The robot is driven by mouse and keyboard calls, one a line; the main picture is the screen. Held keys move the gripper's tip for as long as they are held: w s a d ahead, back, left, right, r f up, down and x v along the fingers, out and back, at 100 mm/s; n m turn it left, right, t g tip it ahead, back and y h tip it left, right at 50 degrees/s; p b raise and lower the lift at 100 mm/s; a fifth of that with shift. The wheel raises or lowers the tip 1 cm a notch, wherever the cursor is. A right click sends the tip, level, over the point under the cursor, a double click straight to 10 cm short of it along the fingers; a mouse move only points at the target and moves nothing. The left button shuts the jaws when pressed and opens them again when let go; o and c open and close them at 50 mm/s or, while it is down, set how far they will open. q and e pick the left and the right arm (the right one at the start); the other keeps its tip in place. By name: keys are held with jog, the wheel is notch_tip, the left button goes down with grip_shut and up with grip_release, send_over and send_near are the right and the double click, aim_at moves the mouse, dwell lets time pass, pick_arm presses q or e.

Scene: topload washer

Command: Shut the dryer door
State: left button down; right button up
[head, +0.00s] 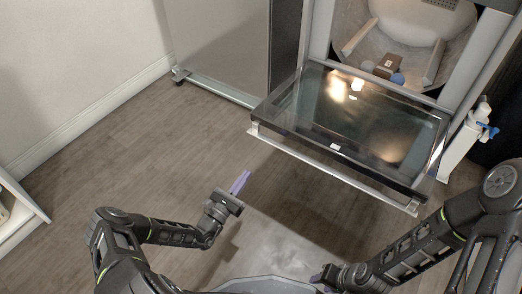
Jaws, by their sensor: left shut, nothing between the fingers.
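The dryer door (352,118) is a dark glass panel with a metal frame. It is folded down flat, hinged at its bottom edge, and juts out in front of the dryer opening. The drum (403,32) behind it is exposed. My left gripper (240,181) is shut and empty, in front of the door and to its left, apart from it. My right gripper (317,278) is low at the bottom edge of the view, in front of the door and apart from it. Its fingers are mostly hidden by its own wrist.
A brown box (389,65) and a blue round object (397,79) lie in the drum. White bottles (466,135) with a blue part stand right of the door. A grey panel (218,45) stands at the left back. The wooden floor (130,150) at the left is clear.

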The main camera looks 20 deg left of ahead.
pick_arm(q)
jog(key=shift+w+d, duration=0.1)
jog(key=shift+d, duration=0.05)
jog(key=w+d+r+b, duration=0.3)
jog(key=w+r, duration=0.3)
jog(key=w, duration=0.3)
jog(key=shift+b, duration=0.5)
jog(key=shift+w+r, duration=0.1)
jog(key=shift+r, duration=0.05)
